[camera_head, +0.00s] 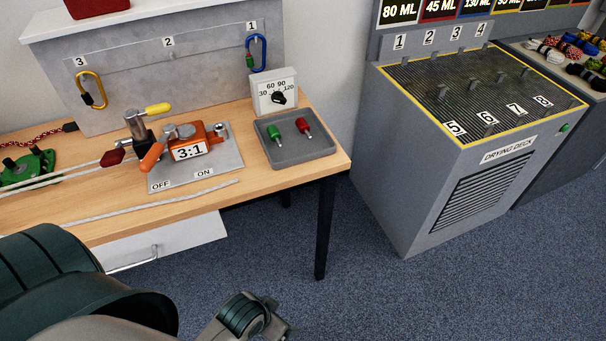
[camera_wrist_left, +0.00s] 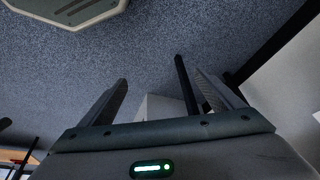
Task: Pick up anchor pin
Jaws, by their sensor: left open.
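My left gripper (camera_head: 272,324) is low at the bottom of the head view, over the floor in front of the bench and well apart from the tray. In the left wrist view my left gripper (camera_wrist_left: 166,92) has its two fingers spread with nothing between them. My right gripper is out of view.
Behind the tray stands a white dial box (camera_head: 273,92). An orange 3:1 device (camera_head: 205,140) on a grey plate sits left of the tray. The drying deck (camera_head: 440,190) is to the right, with clear floor between.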

